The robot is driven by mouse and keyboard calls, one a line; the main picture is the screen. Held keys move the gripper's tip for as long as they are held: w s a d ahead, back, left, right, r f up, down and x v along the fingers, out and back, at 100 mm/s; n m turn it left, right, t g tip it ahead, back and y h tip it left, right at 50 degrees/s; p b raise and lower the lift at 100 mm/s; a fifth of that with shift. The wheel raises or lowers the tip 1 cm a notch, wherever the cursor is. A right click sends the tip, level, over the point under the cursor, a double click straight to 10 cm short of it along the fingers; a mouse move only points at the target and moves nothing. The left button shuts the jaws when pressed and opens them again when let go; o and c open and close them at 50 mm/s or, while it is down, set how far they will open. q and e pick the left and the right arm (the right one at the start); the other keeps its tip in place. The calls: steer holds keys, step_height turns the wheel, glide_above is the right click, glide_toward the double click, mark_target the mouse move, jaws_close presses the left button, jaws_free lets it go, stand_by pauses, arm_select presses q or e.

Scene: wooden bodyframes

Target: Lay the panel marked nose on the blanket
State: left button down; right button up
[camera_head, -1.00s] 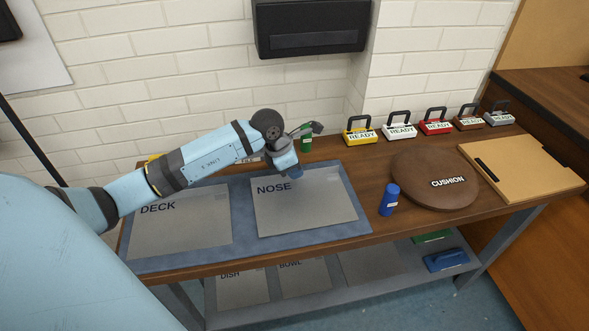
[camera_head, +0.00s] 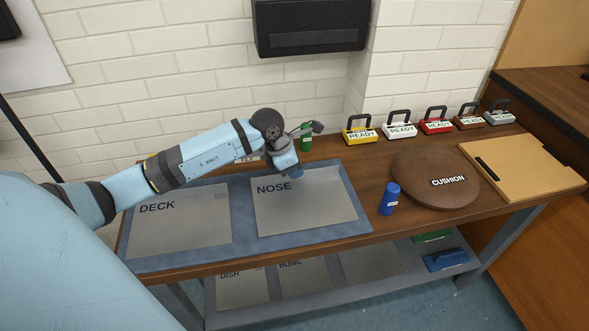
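The grey panel marked NOSE (camera_head: 310,208) lies flat on the right half of the blue blanket (camera_head: 240,247) on the wooden bench. The grey panel marked DECK (camera_head: 175,232) lies flat on the left half. My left arm reaches in from the left, and my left gripper (camera_head: 291,173) points down at the upper edge of the NOSE panel, right of its lettering. The fingers are small and partly hidden by the wrist, so I cannot tell whether they touch the panel or are open. My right gripper is out of view.
A blue bottle (camera_head: 389,199), a round brown cushion (camera_head: 434,179) and a tan board (camera_head: 524,165) stand or lie on the right. Several READY blocks and a green can (camera_head: 306,138) line the back. More panels, including BOWL (camera_head: 303,277), lie on the lower shelf.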

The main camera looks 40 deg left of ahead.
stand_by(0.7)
arm_select(q)
steer(key=c, duration=0.7)
jaws_free()
steer(key=shift+f, duration=0.1)
steer(key=shift+r+p, duration=1.85)
steer(key=shift+r, duration=1.75)
steer(key=shift+f, duration=0.15)
